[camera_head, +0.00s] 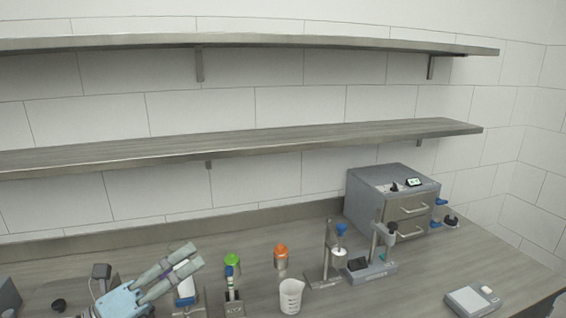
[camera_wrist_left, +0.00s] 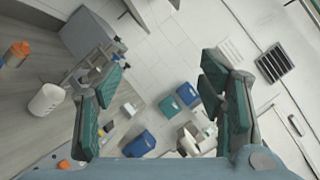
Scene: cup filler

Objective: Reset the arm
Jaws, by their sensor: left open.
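My left gripper (camera_head: 194,266) comes in at the lower left of the head view, over the left part of the counter. Its two fingers are apart, and I see nothing held between them. In the left wrist view the gripper (camera_wrist_left: 165,100) also shows open, with its green-padded fingers wide apart. Behind them is the room's floor with several bins, far from the fingers. My right gripper does not show in either view.
A white beaker (camera_head: 290,297), an orange-topped container (camera_head: 281,257) and a green-topped container (camera_head: 232,260) stand right of my gripper. Stands, a grey drawer cabinet (camera_head: 375,205) and a scale (camera_head: 472,300) are farther right. Two shelves (camera_head: 250,143) run above the counter.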

